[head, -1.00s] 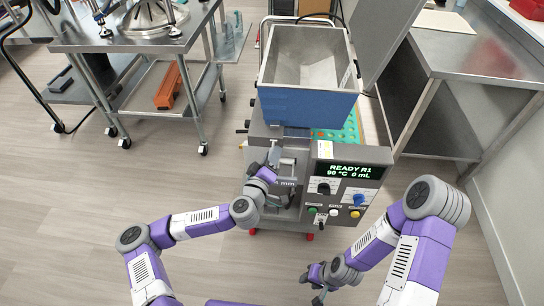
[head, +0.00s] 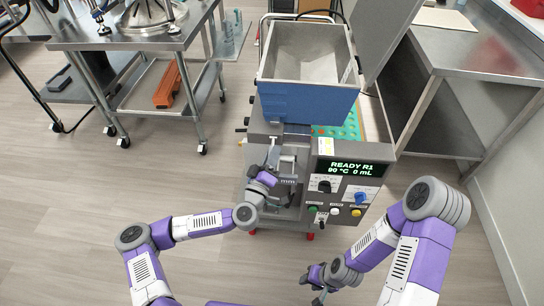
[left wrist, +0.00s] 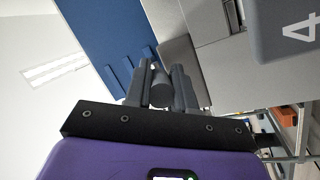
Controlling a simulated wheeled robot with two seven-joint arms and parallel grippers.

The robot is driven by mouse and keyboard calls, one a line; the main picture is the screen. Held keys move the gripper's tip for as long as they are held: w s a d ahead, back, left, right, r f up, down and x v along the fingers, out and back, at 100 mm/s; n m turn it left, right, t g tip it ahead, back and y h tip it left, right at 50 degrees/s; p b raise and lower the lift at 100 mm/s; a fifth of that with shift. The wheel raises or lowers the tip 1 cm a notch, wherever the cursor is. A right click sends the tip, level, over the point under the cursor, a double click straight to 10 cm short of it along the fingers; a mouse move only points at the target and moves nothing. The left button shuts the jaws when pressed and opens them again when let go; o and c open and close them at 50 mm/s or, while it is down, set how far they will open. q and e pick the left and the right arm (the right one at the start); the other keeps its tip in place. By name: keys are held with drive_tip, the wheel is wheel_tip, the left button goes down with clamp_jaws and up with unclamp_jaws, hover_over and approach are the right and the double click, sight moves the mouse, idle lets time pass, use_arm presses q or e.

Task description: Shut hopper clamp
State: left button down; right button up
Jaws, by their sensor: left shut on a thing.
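The hopper (head: 308,98) is a blue-fronted, grey-lined open box on top of the depositor. My left gripper (head: 272,156) is at the depositor's left front, below the hopper. In the left wrist view my left gripper (left wrist: 160,92) is shut on a grey round-ended handle (left wrist: 160,88), which appears to be the hopper clamp's handle. The rest of the clamp is mostly hidden by the gripper and wrist in the head view. The hopper's blue wall (left wrist: 100,45) shows beyond the fingers. My right gripper (head: 311,289) is low in front of the machine, empty, its fingers apart.
The control panel (head: 350,185) reads READY R1, 90 °C, 0 mL, with several knobs and buttons. A green perforated mat or tray (head: 350,128) lies under the hopper. A steel cart (head: 130,42) stands left and a steel table (head: 480,60) right.

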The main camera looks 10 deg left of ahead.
use_arm(q)
drive_tip(key=shift+w+f+m+t+h, duration=0.35)
drive_tip(key=shift+f+m+t+h, duration=0.2)
drive_tip(key=shift+t, duration=0.4)
drive_tip(key=shift+w+f+m+t+h, duration=0.4)
drive_tip(key=shift+t+h, duration=0.25)
drive_tip(key=shift+t, duration=0.3)
drive_tip(key=c, duration=0.9)
unclamp_jaws()
drive_tip(key=shift+c, duration=0.2)
drive_tip(key=v, duration=0.7)
drive_tip(key=shift+s+f+p, duration=0.25)
drive_tip(key=shift+p, duration=0.1)
drive_tip(key=shift+a, duration=0.1)
drive_tip(key=shift+c, duration=0.5)
